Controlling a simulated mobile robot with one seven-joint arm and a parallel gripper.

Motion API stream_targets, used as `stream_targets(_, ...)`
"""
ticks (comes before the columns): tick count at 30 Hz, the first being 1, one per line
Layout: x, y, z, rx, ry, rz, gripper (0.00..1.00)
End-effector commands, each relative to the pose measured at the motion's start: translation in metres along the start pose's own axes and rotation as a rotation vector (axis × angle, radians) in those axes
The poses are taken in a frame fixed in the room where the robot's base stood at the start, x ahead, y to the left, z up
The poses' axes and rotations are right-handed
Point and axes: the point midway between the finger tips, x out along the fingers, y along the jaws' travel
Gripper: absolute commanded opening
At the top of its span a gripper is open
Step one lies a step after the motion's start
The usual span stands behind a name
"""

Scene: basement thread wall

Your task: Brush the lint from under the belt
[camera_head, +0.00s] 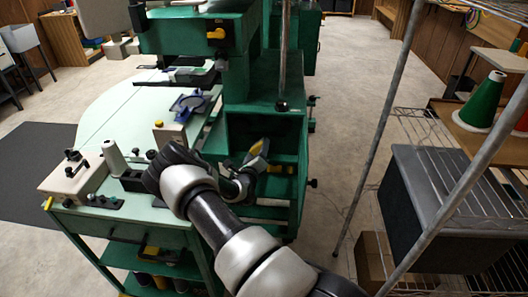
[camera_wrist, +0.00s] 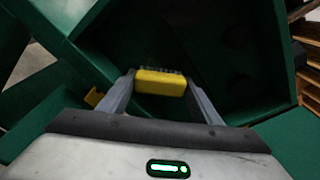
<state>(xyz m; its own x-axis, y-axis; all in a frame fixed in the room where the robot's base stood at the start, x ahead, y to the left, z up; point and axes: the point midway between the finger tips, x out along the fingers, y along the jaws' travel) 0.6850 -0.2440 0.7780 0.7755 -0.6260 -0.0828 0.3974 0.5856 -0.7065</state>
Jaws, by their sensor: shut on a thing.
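My gripper (camera_wrist: 160,88) is shut on a yellow brush (camera_wrist: 161,82) with short dark bristles along its far edge. In the wrist view the brush faces into the dark inside of a green housing (camera_wrist: 262,45). In the head view my gripper (camera_head: 252,166) and the yellow brush (camera_head: 257,148) are at the open front of the green machine's cabinet (camera_head: 290,128). I cannot tell whether the bristles touch anything. I cannot make out the belt or any lint; the inside of the housing is too dark.
A green workbench (camera_head: 130,222) with small fittings and a thread cone stands left of my arm. A pale curved table (camera_head: 115,115) lies behind it. A wire rack (camera_head: 430,130) with a dark grey bin (camera_head: 430,195) is at the right. Bare floor (camera_head: 335,130) lies between.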

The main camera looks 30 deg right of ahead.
Motion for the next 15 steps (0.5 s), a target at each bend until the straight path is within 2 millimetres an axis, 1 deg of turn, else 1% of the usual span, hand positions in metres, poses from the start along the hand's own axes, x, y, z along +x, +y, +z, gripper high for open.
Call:
stream_targets(2, -0.001, 0.005, 0.004, 0.0, 0.0, 0.001, 0.4)
stream_targets(8, -0.001, 0.009, 0.007, 0.0, 0.001, 0.0, 0.4)
stream_targets(15, -0.001, 0.023, 0.021, 0.002, 0.0, 0.0, 0.4)
